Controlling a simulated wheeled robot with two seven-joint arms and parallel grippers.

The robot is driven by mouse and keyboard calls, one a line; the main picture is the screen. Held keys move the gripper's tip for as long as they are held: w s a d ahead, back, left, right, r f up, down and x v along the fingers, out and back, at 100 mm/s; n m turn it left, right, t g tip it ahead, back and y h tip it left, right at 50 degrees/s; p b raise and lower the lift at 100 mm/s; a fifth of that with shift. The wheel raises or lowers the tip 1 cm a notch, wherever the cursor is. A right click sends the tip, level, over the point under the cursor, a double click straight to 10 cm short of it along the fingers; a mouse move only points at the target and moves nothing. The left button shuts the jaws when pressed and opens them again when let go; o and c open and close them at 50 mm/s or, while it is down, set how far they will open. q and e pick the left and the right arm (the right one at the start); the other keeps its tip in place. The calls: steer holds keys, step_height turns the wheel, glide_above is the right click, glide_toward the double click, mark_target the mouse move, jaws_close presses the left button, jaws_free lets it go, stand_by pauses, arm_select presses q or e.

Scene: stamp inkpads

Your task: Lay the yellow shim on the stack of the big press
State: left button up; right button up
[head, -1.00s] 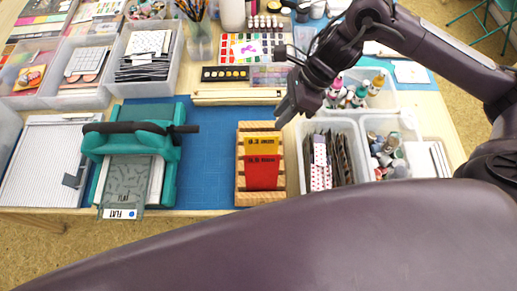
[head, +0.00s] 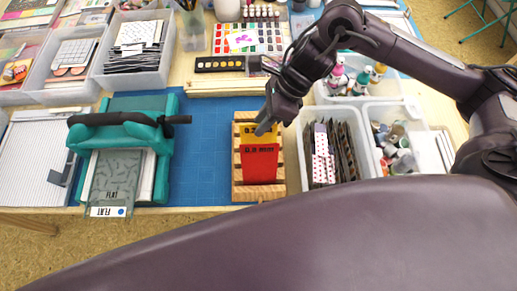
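The yellow shim (head: 247,136) stands upright in a slotted wooden rack (head: 237,178), just behind a red shim (head: 261,163). The big press (head: 125,140) is teal with a dark handle and stands on the left of the blue mat. A patterned plate (head: 112,180) labelled FLAT sticks out of its front. My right gripper (head: 263,127) is at the top edge of the yellow shim and hides part of it. I cannot tell whether its fingers are open or shut, or whether they touch the shim. My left gripper is not in view.
Clear bins with patterned packets (head: 330,160) and small bottles stand right of the rack. A white ridged board (head: 30,160) lies left of the press. The blue mat (head: 203,150) between press and rack is clear. A paint tray (head: 220,64) lies behind.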

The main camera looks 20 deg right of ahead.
jaws_close()
step_height(320, 180, up, 7)
steer(key=w+p, duration=0.1)
steer(key=p, duration=0.2)
steer(key=shift+w+d+r+p, duration=0.15)
steer(key=shift+d+r+p, duration=0.05)
steer(key=shift+p, duration=0.1)
stand_by(0.4)
